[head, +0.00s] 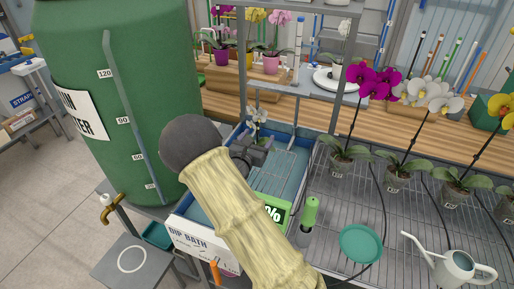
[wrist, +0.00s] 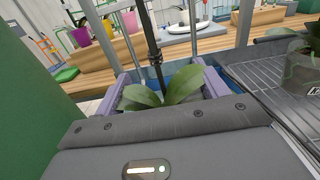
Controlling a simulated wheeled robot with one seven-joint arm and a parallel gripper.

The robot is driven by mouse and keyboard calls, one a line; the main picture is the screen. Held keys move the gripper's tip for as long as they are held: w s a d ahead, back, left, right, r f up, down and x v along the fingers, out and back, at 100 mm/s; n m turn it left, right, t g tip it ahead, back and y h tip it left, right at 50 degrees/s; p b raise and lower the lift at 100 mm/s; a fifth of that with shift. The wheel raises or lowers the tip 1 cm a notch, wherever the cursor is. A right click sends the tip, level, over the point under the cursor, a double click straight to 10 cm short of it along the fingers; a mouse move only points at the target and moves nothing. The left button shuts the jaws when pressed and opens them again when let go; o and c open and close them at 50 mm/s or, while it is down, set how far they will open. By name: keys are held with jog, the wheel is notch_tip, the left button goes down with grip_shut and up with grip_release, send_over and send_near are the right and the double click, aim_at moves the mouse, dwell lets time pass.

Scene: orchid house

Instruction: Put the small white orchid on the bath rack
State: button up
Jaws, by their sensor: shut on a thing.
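The small white orchid (head: 256,116) is upright at the far end of the dip bath, with its white bloom showing above my gripper (head: 253,148). My gripper is shut on it; in the wrist view the green leaves (wrist: 178,92) and dark stem (wrist: 149,38) stand between the two fingers (wrist: 164,84). Its pot is mostly hidden behind my gripper. The bath rack (head: 283,172) shows as thin bars over blue water inside the dip bath (head: 203,256). I cannot tell whether the pot touches the rack.
A green water barrel (head: 110,110) stands close on the left. A grey shelf post (head: 343,88) rises behind the bath.

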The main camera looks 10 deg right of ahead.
jog(key=shift+f, duration=1.85)
jog(key=shift+f, duration=0.15)
jog(key=o, duration=1)
jog(key=shift+o, duration=0.2)
jog(key=shift+r, duration=0.2)
jog(key=b+v, duration=0.1)
jog(key=v, duration=1.1)
